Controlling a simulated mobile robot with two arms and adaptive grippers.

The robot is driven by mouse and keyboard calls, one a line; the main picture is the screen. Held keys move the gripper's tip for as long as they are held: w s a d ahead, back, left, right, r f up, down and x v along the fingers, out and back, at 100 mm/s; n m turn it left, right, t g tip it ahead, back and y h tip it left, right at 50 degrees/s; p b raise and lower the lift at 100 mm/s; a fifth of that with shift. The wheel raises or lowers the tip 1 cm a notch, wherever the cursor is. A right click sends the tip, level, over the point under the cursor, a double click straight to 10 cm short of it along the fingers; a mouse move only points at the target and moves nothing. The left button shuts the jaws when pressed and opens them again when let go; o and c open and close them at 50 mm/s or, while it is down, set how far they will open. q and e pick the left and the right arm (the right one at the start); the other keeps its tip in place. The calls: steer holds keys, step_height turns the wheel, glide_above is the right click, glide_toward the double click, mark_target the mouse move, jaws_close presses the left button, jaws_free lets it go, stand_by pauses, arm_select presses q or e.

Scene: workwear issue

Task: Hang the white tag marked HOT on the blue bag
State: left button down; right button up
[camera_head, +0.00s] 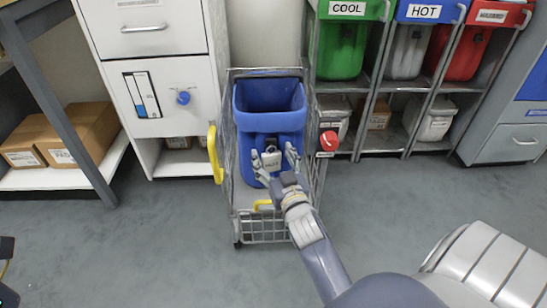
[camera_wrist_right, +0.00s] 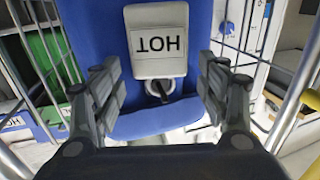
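The blue bag (camera_head: 270,118) stands open-topped in a wire cart. The white tag marked HOT (camera_head: 271,160) is upright against its front. In the right wrist view the tag (camera_wrist_right: 158,40) appears upside down, with a dark loop at its top end, over the blue bag (camera_wrist_right: 90,25). Whether the loop is hooked on the bag is hard to tell. My right gripper (camera_head: 275,168) is in front of the bag. In the wrist view its fingers (camera_wrist_right: 160,88) are spread on either side of the tag, with gaps to it.
The wire cart (camera_head: 264,228) has a yellow handle (camera_head: 215,153). A red round object (camera_head: 329,140) is at its right. A white cabinet (camera_head: 150,85) stands left. A rack (camera_head: 368,85) with COOL, HOT and other labelled bins stands right. The front floor is clear.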

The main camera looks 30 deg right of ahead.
steer(key=v, duration=0.7)
steer(key=shift+s, duration=0.25)
